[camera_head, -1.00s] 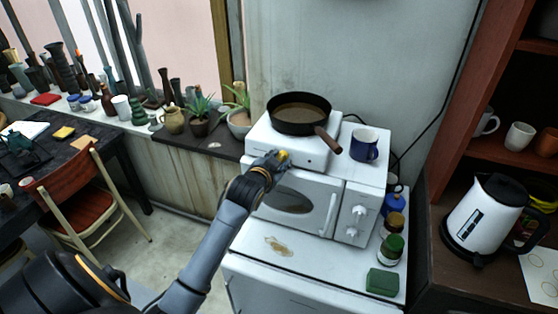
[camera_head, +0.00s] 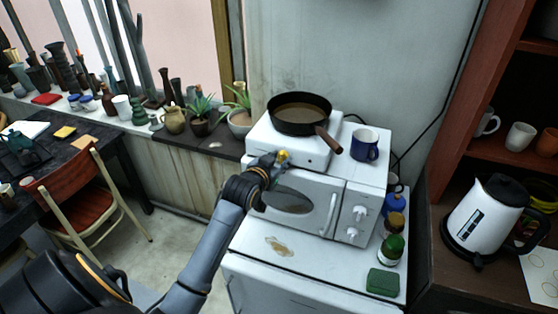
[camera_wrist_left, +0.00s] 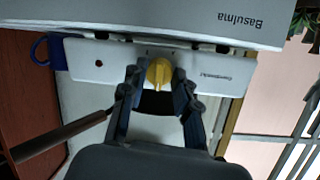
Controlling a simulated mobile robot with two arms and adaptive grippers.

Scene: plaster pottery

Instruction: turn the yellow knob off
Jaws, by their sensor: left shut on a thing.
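The yellow knob (camera_head: 283,156) sits on the front face of a small white hot plate (camera_head: 262,135), which stands on top of a white microwave. My left gripper (camera_head: 274,160) is at the knob. In the left wrist view, the yellow knob (camera_wrist_left: 159,73) lies between the two dark fingertips of my left gripper (camera_wrist_left: 157,82), which are shut on its sides. The knob's raised grip runs roughly along the direction of the fingers in that view. My right gripper is not in view.
A black frying pan (camera_head: 300,112) rests on the hot plate, its handle pointing to the front right. A blue mug (camera_head: 364,144) stands to its right on the microwave (camera_head: 338,207).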

